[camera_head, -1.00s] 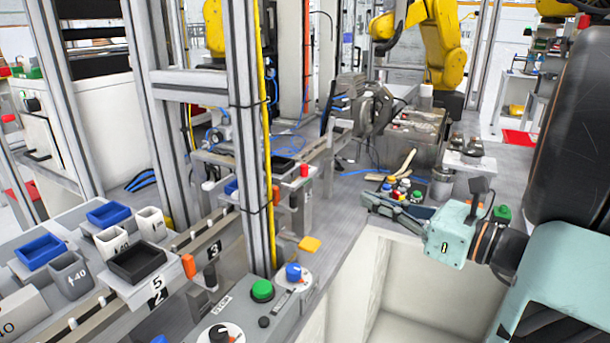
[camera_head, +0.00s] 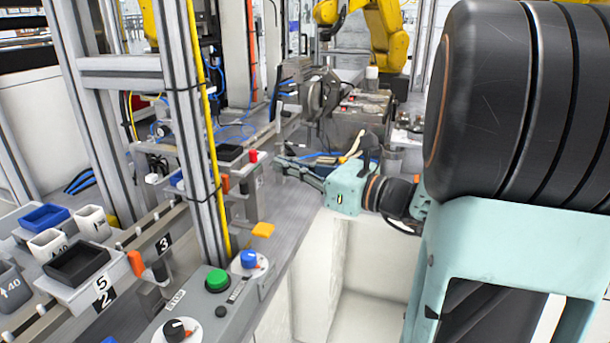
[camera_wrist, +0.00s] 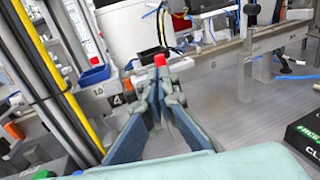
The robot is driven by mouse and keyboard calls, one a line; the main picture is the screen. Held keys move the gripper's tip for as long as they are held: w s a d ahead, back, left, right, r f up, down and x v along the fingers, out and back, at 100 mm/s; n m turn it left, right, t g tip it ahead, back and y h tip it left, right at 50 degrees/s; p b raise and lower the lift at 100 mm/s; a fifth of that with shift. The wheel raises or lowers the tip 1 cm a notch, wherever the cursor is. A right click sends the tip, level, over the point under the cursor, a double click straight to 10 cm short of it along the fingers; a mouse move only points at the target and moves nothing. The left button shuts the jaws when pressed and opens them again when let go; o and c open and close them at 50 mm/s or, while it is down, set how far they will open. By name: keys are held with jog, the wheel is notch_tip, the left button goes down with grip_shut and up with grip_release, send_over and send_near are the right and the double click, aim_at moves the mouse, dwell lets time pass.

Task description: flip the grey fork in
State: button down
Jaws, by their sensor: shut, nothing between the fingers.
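My gripper (camera_head: 281,162) is shut and empty, reaching left over the grey bench beside the far rail. In the wrist view its two fingers (camera_wrist: 160,85) meet at the tips, just in front of a red cap (camera_wrist: 160,60). The red cap also shows in the head view (camera_head: 252,156), left of the fingertips. I cannot pick out the grey fork with certainty. A dark grey upright piece (camera_head: 160,270) stands by the near rail, right of an orange tab; I cannot tell whether it is the fork.
An aluminium post (camera_head: 205,130) with a yellow cable stands left of my arm. A control box with a green button (camera_head: 217,281) and a blue knob (camera_head: 249,259) is in front. Dark and blue trays (camera_head: 78,264) sit at left. A black box (camera_wrist: 305,135) lies at right in the wrist view.

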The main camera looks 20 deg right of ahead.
aim_at(252, 157)
jog(key=x, duration=0.4)
jog(key=shift+w+a+b, duration=0.2)
jog(key=shift+w+b, duration=0.15)
jog(key=shift+w+a, duration=0.9)
jog(key=shift+a, duration=0.2)
